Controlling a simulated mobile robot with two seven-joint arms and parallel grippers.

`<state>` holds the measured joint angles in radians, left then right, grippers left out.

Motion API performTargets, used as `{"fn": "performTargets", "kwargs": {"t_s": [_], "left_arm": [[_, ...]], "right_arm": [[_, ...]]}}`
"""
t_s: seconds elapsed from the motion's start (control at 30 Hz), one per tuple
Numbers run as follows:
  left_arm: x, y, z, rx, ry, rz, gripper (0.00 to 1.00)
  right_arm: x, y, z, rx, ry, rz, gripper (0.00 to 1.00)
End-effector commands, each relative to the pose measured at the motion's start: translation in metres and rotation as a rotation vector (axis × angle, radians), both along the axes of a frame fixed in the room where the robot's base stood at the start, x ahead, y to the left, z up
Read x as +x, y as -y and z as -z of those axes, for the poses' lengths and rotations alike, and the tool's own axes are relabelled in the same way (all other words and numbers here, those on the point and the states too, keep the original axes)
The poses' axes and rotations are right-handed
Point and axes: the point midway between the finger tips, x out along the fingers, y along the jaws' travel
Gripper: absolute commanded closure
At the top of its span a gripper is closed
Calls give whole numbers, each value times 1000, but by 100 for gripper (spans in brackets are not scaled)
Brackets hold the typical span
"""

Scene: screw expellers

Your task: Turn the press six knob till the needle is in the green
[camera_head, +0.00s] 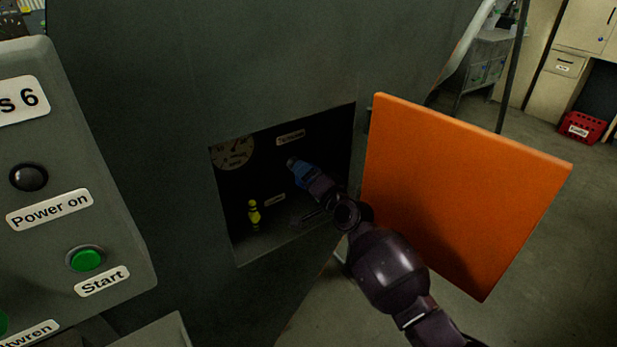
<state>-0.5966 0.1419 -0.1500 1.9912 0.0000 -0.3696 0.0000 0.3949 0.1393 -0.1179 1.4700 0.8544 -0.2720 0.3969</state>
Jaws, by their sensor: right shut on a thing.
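The press six machine has a dark square recess in its grey front, below and right of a panel whose label ends in "s 6" (18,102). A round gauge (233,153) is at the recess's upper left; its needle and any green zone are too dim and small to read. My right gripper (297,168) reaches into the recess from the lower right. It is shut on a blue knob (301,174), which it partly hides, below a small label (290,138). My left gripper is not in view.
An open orange door (460,190) stands right of the recess, close to my right arm. A yellow handle (254,214) is in the recess, lower left of the blue knob. The panel at left has a green Start button (86,259) and a dark Power on lamp (29,177).

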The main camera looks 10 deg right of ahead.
Motion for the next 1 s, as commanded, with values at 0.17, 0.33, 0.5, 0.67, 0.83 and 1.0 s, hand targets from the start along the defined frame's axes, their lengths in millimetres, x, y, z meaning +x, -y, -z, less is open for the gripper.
{"fn": "performTargets", "kwargs": {"t_s": [0.17,0.33,0.5,0.67,0.83,1.0], "left_arm": [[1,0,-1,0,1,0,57],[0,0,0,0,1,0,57],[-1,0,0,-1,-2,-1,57],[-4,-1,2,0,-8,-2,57],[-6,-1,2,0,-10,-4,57],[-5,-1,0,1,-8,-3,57]], "right_arm": [[0,0,-1,7,-1,1,51],[0,1,-1,6,-1,1,51],[0,0,-1,5,0,1,11],[0,0,0,5,-1,0,2],[0,1,0,5,-1,1,2],[-10,5,0,5,-1,1,2]]}}
